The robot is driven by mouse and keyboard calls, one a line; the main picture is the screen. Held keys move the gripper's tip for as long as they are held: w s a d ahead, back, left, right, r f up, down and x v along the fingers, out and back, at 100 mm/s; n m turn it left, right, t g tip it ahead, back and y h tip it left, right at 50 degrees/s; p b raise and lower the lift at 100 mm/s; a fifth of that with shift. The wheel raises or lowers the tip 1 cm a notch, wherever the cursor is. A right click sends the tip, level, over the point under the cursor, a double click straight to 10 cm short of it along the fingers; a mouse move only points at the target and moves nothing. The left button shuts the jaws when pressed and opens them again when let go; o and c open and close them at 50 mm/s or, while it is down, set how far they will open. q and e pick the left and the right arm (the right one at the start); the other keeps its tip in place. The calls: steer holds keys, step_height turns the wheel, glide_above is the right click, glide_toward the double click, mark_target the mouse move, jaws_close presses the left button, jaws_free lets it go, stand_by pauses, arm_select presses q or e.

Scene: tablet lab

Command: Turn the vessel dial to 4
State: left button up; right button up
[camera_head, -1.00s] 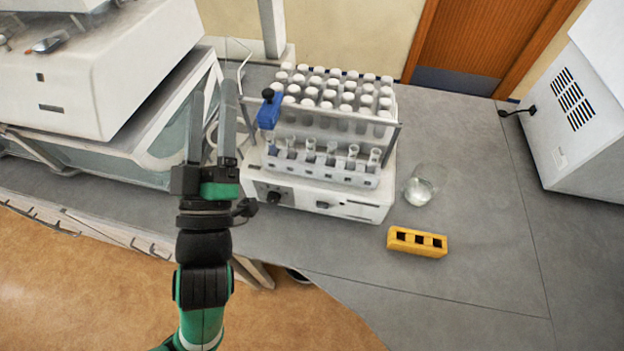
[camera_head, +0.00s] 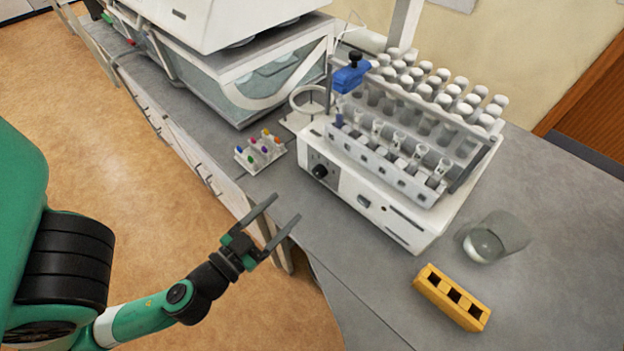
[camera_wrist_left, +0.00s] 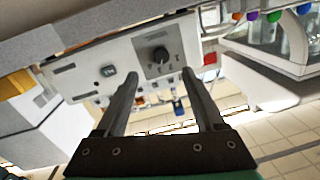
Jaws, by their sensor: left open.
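The dial (camera_head: 319,171) is a black knob on the front panel of a white device (camera_head: 385,220). In the left wrist view the dial (camera_wrist_left: 158,55) sits on a grey square panel, with small markings too blurred to read. My left gripper (camera_head: 285,208) is open and empty, in front of the device and apart from the dial. In the left wrist view the two fingers (camera_wrist_left: 160,78) point toward the dial, which shows between and beyond their tips. My right gripper is not in view.
A rack of white-capped tubes (camera_head: 440,95) stands on the device, with a blue clamp (camera_head: 351,75) at its left. A tray of coloured pieces (camera_head: 260,152) lies left of the device. A glass beaker (camera_head: 492,240) and yellow block (camera_head: 452,297) are at right.

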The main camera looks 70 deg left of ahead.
mark_target(317, 175)
arm_select(q)
steer(key=shift+w+a, duration=0.35)
steer(key=w+p, duration=0.1)
steer(key=w+a+r+p, duration=0.1)
steer(key=w+a+p, duration=0.1)
steer(key=shift+w+a+r+p, duration=0.2)
steer(key=shift+w+r+p, duration=0.2)
steer(key=x, duration=0.1)
steer(key=p+x, duration=0.1)
steer(key=x, duration=0.1)
steer(key=p+x, duration=0.1)
steer(key=shift+w+f, duration=0.35)
steer(key=shift+w+a+f, duration=0.2)
steer(key=shift+w, duration=0.1)
jaws_close()
